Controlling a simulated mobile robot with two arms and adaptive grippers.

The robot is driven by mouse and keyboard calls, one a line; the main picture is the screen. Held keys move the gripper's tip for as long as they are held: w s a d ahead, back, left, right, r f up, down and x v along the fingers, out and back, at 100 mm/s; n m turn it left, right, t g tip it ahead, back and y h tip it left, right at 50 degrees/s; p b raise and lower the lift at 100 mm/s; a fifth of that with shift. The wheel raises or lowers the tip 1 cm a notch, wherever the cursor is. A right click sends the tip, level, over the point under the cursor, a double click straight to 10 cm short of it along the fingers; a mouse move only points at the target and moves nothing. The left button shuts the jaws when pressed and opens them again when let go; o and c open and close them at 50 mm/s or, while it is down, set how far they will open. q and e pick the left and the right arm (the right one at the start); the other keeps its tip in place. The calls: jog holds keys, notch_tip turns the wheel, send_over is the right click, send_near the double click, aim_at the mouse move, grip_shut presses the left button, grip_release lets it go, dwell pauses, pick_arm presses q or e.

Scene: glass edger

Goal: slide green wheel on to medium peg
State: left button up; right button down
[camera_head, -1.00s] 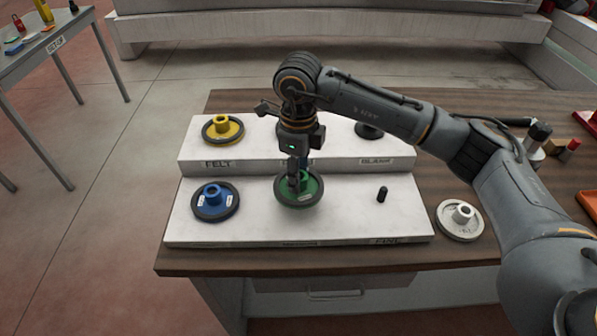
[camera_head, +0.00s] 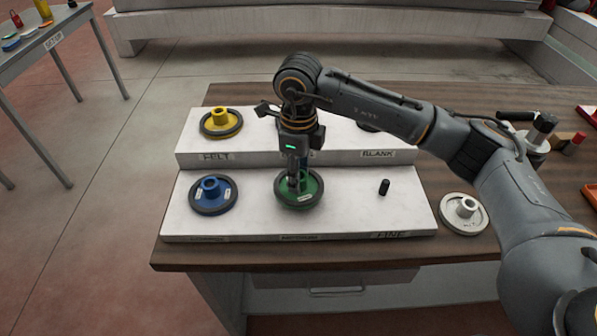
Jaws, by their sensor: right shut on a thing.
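The green wheel (camera_head: 313,192), with a dark rim, is at the front middle of the white stepped rack (camera_head: 345,222), above the label that seems to read MEDIUM. My right gripper (camera_head: 298,182) points down over it and is shut on its hub. The wheel looks level and low, near or on the lower step; I cannot tell whether it touches. The medium peg is hidden, so I cannot tell whether the wheel is around it. My left gripper is not in view.
A blue wheel (camera_head: 211,196) sits to the left on the lower step. A bare black peg (camera_head: 384,187) stands above FINE. A yellow wheel (camera_head: 221,122) sits on the upper step. A white wheel (camera_head: 463,212) lies on the wooden table, right of the rack.

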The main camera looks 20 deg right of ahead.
jog(key=shift+f+b, duration=0.7)
jog(key=shift+f, duration=0.2)
jog(key=c, duration=0.8)
grip_release()
jog(key=shift+o, duration=0.2)
notch_tip(320, 180, up, 12)
